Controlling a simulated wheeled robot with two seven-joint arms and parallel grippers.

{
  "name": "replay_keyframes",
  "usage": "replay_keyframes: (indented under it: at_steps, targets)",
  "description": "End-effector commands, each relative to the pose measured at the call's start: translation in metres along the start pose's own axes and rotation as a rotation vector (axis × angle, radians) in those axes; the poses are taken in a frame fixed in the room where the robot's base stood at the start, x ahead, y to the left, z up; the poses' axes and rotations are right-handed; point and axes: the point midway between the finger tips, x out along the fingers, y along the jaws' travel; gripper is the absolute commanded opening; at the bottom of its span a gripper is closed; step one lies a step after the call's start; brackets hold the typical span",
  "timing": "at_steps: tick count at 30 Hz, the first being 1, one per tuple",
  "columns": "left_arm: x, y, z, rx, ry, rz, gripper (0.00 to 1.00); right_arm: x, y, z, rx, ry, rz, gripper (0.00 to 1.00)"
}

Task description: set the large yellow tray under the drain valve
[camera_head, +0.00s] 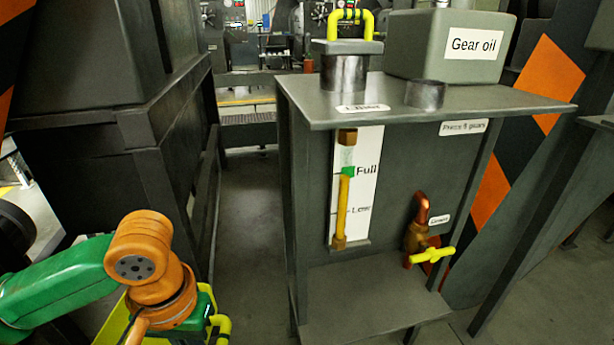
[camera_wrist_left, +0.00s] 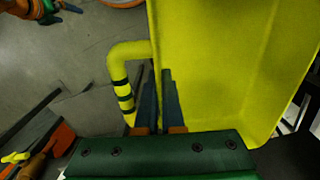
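The large yellow tray (camera_wrist_left: 225,60) fills the right of the left wrist view, with a black-striped side handle (camera_wrist_left: 118,70). In the head view only part of it (camera_head: 112,325) shows at the bottom, behind my left arm. My left gripper (camera_wrist_left: 165,85) is shut on the tray at its handle-side wall; the exact contact is partly hidden. The drain valve (camera_head: 418,240), a copper pipe with a yellow lever, is on the tank front, right of the tray. My right gripper (camera_wrist_left: 61,12) appears open and empty at the wrist view's top left.
A grey ledge (camera_head: 370,300) juts from the tank below the level gauge (camera_head: 345,190). A gear oil box (camera_head: 450,45) and a yellow-handled lid (camera_head: 347,45) are on top. A dark machine frame (camera_head: 160,150) stands left. Clear floor (camera_head: 245,220) lies between.

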Motion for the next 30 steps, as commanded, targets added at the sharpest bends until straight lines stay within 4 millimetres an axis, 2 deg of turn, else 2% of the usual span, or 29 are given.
replay_keyframes:
  at_steps: [1, 5, 9, 13, 15, 18, 30]
  targets:
    - [-0.045, 0.000, 0.000, 0.000, 0.000, -0.001, 0.00, -0.035, 0.000, -0.001, -0.002, -0.012, 0.000, 1.00]
    - [-0.114, 0.000, 0.000, 0.000, 0.001, 0.000, 0.00, -0.078, 0.000, 0.014, -0.010, -0.038, -0.001, 1.00]
    - [-0.188, 0.000, 0.000, 0.000, 0.000, -0.001, 0.00, -0.130, 0.001, 0.038, -0.021, -0.070, -0.002, 1.00]
    - [-0.239, 0.000, 0.000, 0.000, 0.000, 0.000, 0.00, -0.171, 0.002, 0.062, -0.030, -0.094, -0.003, 1.00]
    - [-0.256, -0.001, 0.000, 0.001, 0.000, 0.000, 0.00, -0.186, 0.002, 0.072, -0.033, -0.103, -0.003, 1.00]
    - [-0.268, 0.000, 0.000, 0.001, 0.000, 0.001, 0.00, -0.197, 0.003, 0.082, -0.037, -0.110, -0.003, 1.00]
    - [-0.265, 0.001, 0.000, 0.005, -0.003, 0.003, 0.00, -0.195, 0.003, 0.089, -0.039, -0.113, -0.003, 1.00]
